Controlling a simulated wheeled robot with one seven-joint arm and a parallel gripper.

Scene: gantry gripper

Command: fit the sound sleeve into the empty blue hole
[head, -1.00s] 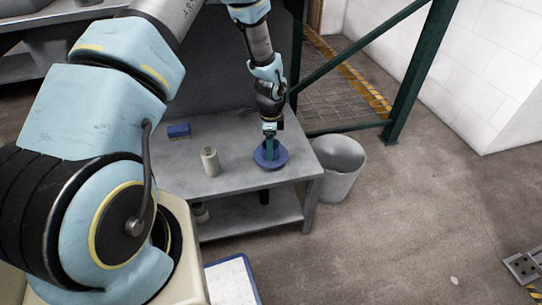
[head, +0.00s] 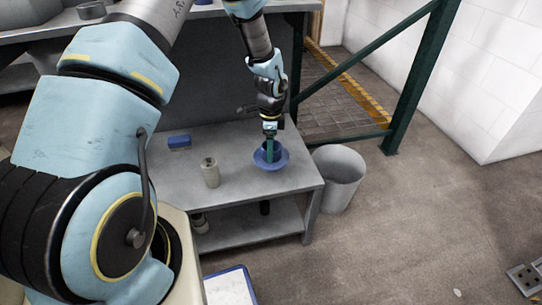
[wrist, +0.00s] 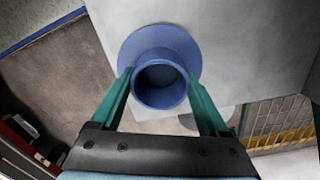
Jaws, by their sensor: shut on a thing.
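A blue flanged tube (wrist: 160,84) is between the green fingers of my gripper (wrist: 160,90) in the wrist view. The fingers are shut on its tube, and its round open end faces the camera, with the wide flange behind. In the head view, the blue part (head: 262,160) is below my gripper (head: 270,150) at the right of the low grey table (head: 245,188). I cannot tell the gap under it. A grey-beige cylinder (head: 210,173) stands upright to its left. I cannot make out a separate empty blue hole.
A grey bin (head: 340,178) stands right of the table, near a green frame (head: 408,90). A white board with blue edges (head: 228,288) is in front. Open floor lies to the right.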

